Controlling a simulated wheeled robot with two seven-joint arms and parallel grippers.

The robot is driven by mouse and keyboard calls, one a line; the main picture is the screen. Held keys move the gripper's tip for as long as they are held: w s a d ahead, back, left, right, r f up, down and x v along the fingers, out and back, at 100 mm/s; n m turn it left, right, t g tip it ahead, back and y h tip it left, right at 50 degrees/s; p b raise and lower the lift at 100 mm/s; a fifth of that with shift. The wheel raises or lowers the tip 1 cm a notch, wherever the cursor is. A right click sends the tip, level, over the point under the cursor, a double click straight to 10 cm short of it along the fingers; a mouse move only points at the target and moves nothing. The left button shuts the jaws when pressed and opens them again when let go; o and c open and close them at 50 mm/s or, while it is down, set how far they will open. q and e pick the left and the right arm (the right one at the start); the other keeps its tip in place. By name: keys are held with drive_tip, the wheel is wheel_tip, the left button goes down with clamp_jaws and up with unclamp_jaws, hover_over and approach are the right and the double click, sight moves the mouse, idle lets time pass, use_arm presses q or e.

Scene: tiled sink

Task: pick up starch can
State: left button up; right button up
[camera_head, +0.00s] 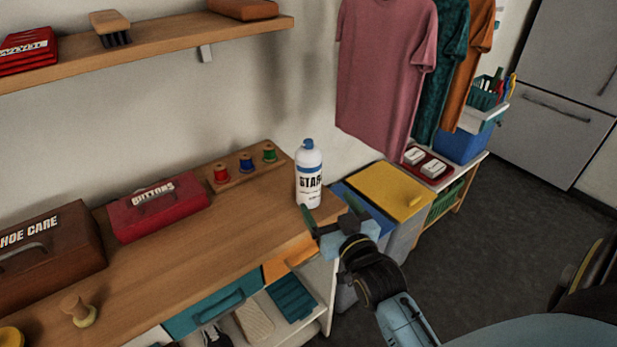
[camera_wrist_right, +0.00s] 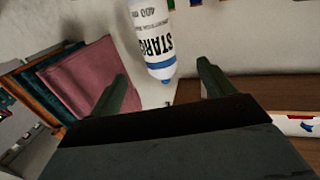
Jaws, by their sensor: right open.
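The starch can (camera_head: 309,176) is a white spray can with a blue cap and dark lettering. It stands upright near the right end of the wooden counter (camera_head: 200,252). My right gripper (camera_head: 333,214) is open and empty, just in front and to the right of the can, apart from it. In the right wrist view the can (camera_wrist_right: 152,38) shows upside down beyond and between the two open fingers (camera_wrist_right: 165,82). My left gripper is in neither view.
A red buttons box (camera_head: 158,206) and a brown shoe care box (camera_head: 50,255) are further left. A yellow-lidded bin (camera_head: 388,190) stands right of the counter. Shirts (camera_head: 385,70) hang behind it.

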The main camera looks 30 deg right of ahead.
sight(312, 179)
drive_tip(key=w, duration=0.2)
drive_tip(key=w+d, duration=0.1)
drive_tip(key=w, duration=0.4)
drive_tip(key=shift+w+d, duration=0.25)
drive_tip(key=shift+w, duration=0.05)
drive_tip(key=shift+w+d+r+b, duration=0.1)
drive_tip(key=shift+w+d, duration=0.15)
drive_tip(key=shift+w, duration=0.65)
drive_tip(key=shift+w+d+r+b, duration=0.1)
drive_tip(key=shift+w+d, duration=0.1)
drive_tip(key=shift+w, duration=0.65)
drive_tip(key=shift+w+d+b, duration=0.1)
drive_tip(key=shift+w+d, duration=0.15)
drive_tip(key=shift+w, duration=0.65)
drive_tip(key=c, duration=1.4)
